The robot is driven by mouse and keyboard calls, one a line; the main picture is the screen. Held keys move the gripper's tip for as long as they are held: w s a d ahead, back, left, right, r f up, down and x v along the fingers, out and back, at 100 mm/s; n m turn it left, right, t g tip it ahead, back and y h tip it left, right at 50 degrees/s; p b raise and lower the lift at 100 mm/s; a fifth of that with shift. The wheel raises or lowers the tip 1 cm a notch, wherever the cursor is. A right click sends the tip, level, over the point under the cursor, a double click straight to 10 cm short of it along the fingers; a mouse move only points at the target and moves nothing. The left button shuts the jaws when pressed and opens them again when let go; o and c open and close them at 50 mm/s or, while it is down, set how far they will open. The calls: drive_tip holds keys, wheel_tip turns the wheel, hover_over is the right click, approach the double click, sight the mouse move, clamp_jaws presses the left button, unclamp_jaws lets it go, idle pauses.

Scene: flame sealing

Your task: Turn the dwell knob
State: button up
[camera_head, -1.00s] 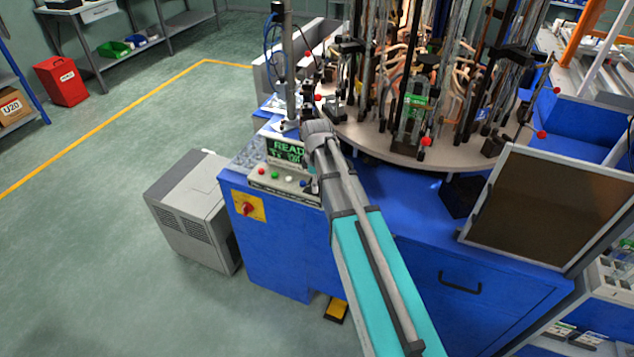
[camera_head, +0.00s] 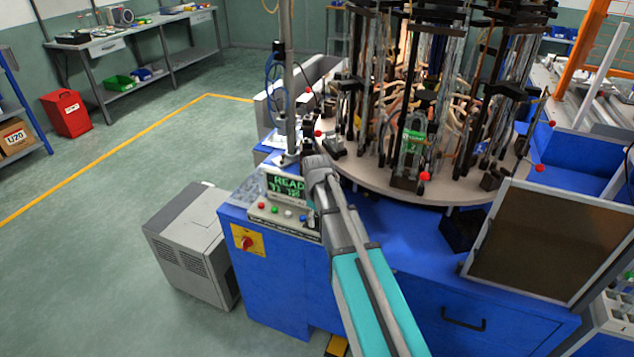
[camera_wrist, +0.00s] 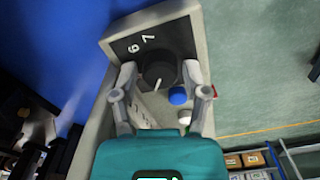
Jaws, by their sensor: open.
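The black dwell knob (camera_wrist: 160,70) with a white pointer sits on a grey control panel (camera_wrist: 97,103), beside a black scale showing the digits 6 and 7. My gripper (camera_wrist: 160,77) is open, with one finger on each side of the knob. I cannot tell whether the fingers touch it. In the head view my arm reaches the control panel (camera_head: 262,214) at the machine's front left corner. The arm hides the knob there, and the fingertips are not clear.
A blue button (camera_wrist: 178,95) lies close to the right finger. A lit display (camera_head: 287,184) stands behind the panel's buttons. A round table (camera_head: 385,188) with glass tubes and red-tipped rods stands right of my arm. A grey cabinet (camera_head: 188,245) stands left on open floor.

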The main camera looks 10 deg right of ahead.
sight(317, 218)
drive_tip(key=shift+m, duration=1.1)
wheel_tip(317, 218, up, 14)
drive_tip(key=p, duration=1.3)
drive_tip(key=shift+p, duration=0.4)
drive_tip(key=shift+f, duration=0.1)
drive_tip(key=s+m, duration=0.5)
drive_tip(key=s, duration=1.1)
drive_tip(key=shift+s+a, duration=0.35)
drive_tip(key=shift+a, duration=0.05)
